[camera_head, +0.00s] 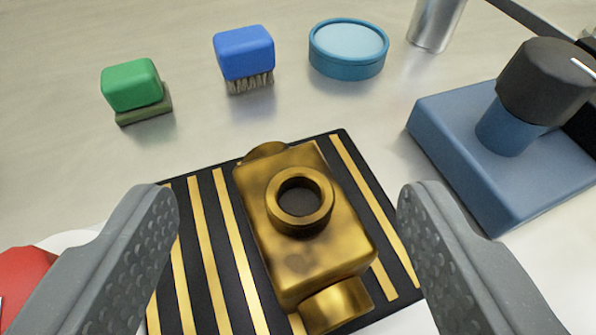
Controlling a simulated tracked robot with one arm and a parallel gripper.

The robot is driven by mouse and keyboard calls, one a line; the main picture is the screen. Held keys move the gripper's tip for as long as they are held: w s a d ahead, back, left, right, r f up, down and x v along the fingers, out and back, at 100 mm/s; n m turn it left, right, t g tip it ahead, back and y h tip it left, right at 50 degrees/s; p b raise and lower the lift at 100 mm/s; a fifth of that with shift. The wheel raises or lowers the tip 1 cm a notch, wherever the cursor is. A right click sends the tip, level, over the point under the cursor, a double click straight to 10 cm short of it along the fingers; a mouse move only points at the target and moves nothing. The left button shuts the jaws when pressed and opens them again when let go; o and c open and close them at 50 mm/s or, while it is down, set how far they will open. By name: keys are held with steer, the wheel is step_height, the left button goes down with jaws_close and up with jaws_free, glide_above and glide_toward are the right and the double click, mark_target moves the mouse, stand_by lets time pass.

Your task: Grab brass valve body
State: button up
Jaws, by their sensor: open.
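The brass valve body (285,245) lies on a black mat with yellow stripes (207,250). It is a gold-brown block with a round ringed port facing up and a round stub at its near and far ends. My gripper (287,225) is open, with one grey textured finger on the left of the valve body and one on the right. Clear gaps show between each finger and the brass, and nothing is held. The height of the fingertips above the mat is hard to tell.
A blue block with a dark knob (505,150) stands at the right, close to the right finger. A green block (134,88), a blue brush (244,58), a round blue tin (348,47) and a metal cylinder (435,22) stand behind. A red object (22,280) is at lower left.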

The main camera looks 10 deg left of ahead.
mark_target(290, 202)
steer(key=shift+x, duration=1.55)
steer(key=shift+r, duration=0.15)
jaws_close()
